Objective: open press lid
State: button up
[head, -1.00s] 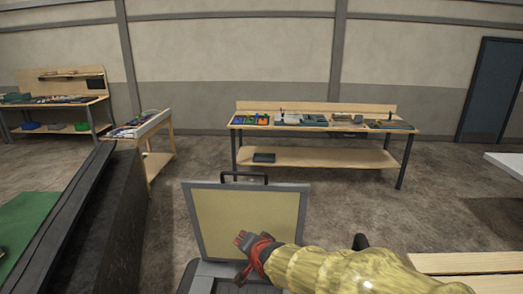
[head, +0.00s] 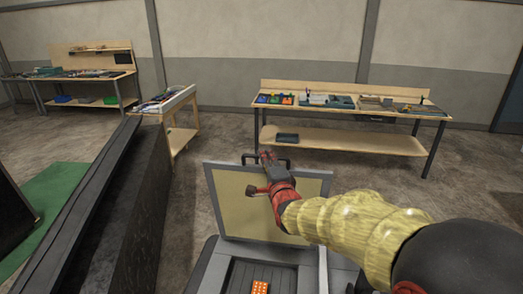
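The press lid (head: 232,205) stands raised and nearly upright at the back of the press, its tan inner face toward me and grey frame around it. A dark handle (head: 283,162) sits on its top edge. The press base (head: 228,265) lies below, with a dark recessed bed holding an orange piece (head: 260,287) with pale dots, cut by the bottom edge. My gripper (head: 266,160) is in front of the lid's upper part, beside the handle. My arm covers the lid's right part. The fingers are small and overlap the handle; whether they touch it or are open is unclear.
A dark slanted panel (head: 100,190) rises close on the left of the press. A workbench (head: 345,98) with trays and tools stands at the back, and a small wooden table (head: 168,105) is left of it. The floor between them and the press is clear.

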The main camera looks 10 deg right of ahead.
jog(key=w+p, duration=0.1)
jog(key=w, duration=0.5)
jog(key=shift+c, duration=0.6)
grip_shut()
jog(key=shift+f, duration=0.1)
